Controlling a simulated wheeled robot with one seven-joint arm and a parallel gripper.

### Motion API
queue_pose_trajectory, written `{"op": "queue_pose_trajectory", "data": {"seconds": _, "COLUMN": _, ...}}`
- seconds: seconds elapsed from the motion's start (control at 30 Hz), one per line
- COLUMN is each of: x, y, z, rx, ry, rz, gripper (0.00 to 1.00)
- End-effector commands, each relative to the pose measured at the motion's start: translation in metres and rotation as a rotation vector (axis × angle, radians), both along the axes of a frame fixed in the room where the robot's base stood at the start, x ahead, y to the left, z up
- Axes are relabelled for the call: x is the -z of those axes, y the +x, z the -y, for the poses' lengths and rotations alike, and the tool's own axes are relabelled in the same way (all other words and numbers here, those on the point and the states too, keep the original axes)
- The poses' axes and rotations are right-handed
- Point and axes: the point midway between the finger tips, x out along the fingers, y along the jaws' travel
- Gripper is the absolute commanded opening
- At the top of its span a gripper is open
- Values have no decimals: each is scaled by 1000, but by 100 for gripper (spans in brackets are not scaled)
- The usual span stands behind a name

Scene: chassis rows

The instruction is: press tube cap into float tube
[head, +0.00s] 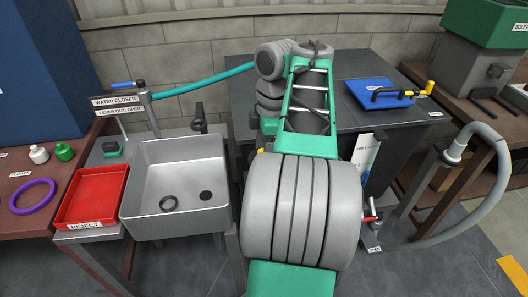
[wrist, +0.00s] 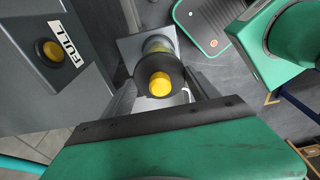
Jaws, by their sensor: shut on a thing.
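In the wrist view my gripper (wrist: 160,90) is shut on a dark round piece with a yellow centre, which looks like the tube cap (wrist: 160,84). Its two grey fingers stand on either side of it. In the head view my arm hides the gripper, cap and tube.
A grey panel with a yellow button (wrist: 48,51) and a FULL label is left in the wrist view. A sink (head: 178,180), red reject tray (head: 92,197), blue plate (head: 380,93) and grey hose (head: 488,190) surround my arm. The dark bench top (head: 340,75) has bare room.

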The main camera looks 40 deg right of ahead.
Motion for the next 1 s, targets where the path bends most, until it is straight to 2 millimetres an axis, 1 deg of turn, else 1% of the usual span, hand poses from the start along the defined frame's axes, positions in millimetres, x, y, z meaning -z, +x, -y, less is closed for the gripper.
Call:
{"op": "queue_pose_trajectory", "data": {"seconds": 0.27, "x": 2, "y": 0, "z": 0, "rx": 0, "ry": 0, "rz": 0, "gripper": 26}}
{"op": "queue_pose_trajectory", "data": {"seconds": 1.0, "x": 24, "y": 0, "z": 0, "rx": 0, "ry": 1, "rz": -1, "gripper": 26}}
